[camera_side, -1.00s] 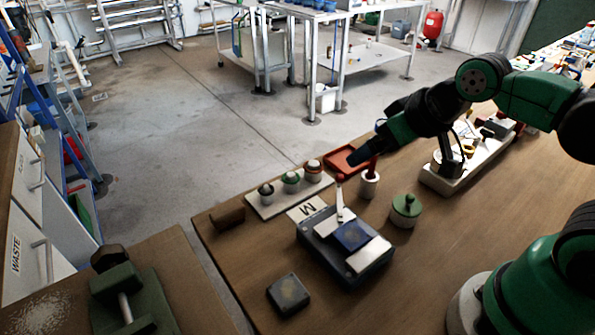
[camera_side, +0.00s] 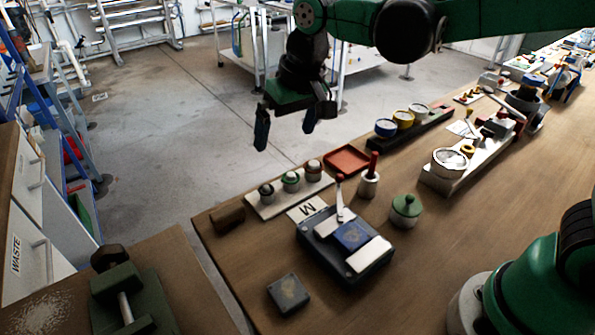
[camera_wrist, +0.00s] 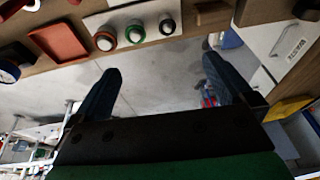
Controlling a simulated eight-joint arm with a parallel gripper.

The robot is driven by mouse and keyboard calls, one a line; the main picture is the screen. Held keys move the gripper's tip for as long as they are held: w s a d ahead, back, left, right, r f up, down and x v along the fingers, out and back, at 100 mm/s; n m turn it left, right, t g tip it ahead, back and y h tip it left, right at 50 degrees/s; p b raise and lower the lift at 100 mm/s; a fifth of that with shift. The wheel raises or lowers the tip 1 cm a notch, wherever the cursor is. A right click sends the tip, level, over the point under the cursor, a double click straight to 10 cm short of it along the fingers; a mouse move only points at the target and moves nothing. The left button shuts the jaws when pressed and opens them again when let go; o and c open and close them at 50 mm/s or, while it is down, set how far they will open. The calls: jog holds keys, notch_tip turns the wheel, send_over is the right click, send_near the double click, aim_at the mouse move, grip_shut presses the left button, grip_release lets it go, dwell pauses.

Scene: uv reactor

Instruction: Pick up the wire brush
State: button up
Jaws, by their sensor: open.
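No thing in view is clearly a wire brush. A brown block (camera_side: 228,217) lies at the table's far left edge; it could be the brush, but bristles cannot be made out. It also shows at the top of the wrist view (camera_wrist: 213,14). A red-handled tool stands in a white holder (camera_side: 369,184); its lower end is hidden. My gripper (camera_side: 286,131) is open and empty, fingers pointing down, above and behind the row of small jars. In the wrist view my gripper (camera_wrist: 161,68) has widely spread fingers with nothing between them.
Several small jars (camera_side: 291,180) stand on a pale strip beside a red tray (camera_side: 346,159). A dark device with a lever (camera_side: 370,263), a green lidded pot (camera_side: 406,210) and a dark square block (camera_side: 287,294) stand on the table. The front middle of the table is bare.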

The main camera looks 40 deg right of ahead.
jog(key=w+a+f+g, duration=0.2)
jog(key=w+a+f, duration=0.1)
jog(key=a, duration=0.2)
jog(key=g, duration=0.1)
send_over(226, 208)
jog(key=shift+h, duration=0.4)
notch_tip(226, 208, down, 5)
jog(key=shift+d+f, duration=0.1)
jog(key=shift+f, duration=2.95)
jog(key=c, duration=1.2)
notch_tip(226, 208, up, 20)
jog(key=shift+r, duration=0.1)
jog(key=shift+c, duration=0.2)
